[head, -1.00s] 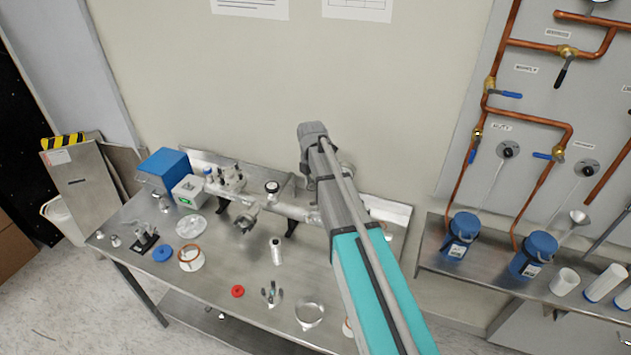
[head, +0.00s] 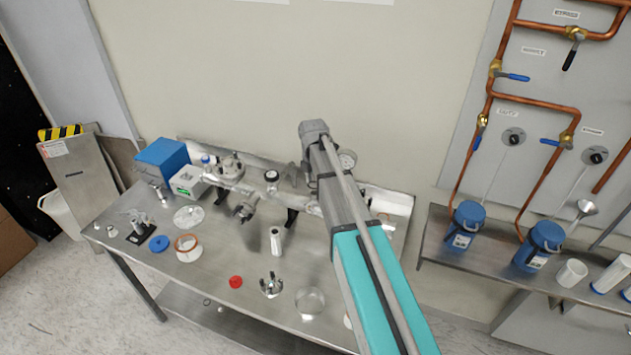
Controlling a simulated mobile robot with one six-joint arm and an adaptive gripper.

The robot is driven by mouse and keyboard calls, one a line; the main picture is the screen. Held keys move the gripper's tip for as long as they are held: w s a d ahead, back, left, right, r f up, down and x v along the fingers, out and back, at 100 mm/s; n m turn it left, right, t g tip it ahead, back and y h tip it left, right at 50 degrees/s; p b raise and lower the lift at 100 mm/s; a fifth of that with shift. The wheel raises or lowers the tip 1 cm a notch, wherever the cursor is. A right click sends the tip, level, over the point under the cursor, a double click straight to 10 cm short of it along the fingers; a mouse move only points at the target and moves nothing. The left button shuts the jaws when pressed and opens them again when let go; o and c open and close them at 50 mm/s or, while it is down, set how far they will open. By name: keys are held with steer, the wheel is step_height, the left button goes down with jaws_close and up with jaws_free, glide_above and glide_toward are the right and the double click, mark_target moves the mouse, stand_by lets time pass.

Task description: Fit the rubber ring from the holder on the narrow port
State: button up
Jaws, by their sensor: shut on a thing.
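My arm (head: 345,215) reaches up from the lower right, and its grey joint (head: 314,130) stands in front of the back wall. My gripper cannot be made out; it seems to be hidden behind the arm. A metal vacuum assembly (head: 245,211) with several ports lies along the back of the steel table (head: 215,270). The arm covers its right part, and I cannot tell which port is the narrow one. A small dark stand (head: 138,236) with metal fittings is at the table's left; I cannot tell whether it is the holder. The rubber ring cannot be picked out.
On the table are a blue box (head: 163,159), a blue disc (head: 159,243), a white jar with an orange rim (head: 188,249), a red cap (head: 236,282), a pronged metal piece (head: 271,285) and an upright cylinder (head: 276,241). A shelf (head: 484,261) with blue flasks is at the right.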

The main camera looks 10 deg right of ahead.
mark_target(315, 193)
steer(key=shift+f+b, duration=0.75)
steer(key=shift+f, duration=0.25)
steer(key=shift+f+b, duration=0.5)
steer(key=shift+f, duration=0.05)
stand_by(1.7)
steer(key=o, duration=0.8)
steer(key=shift+r, duration=0.25)
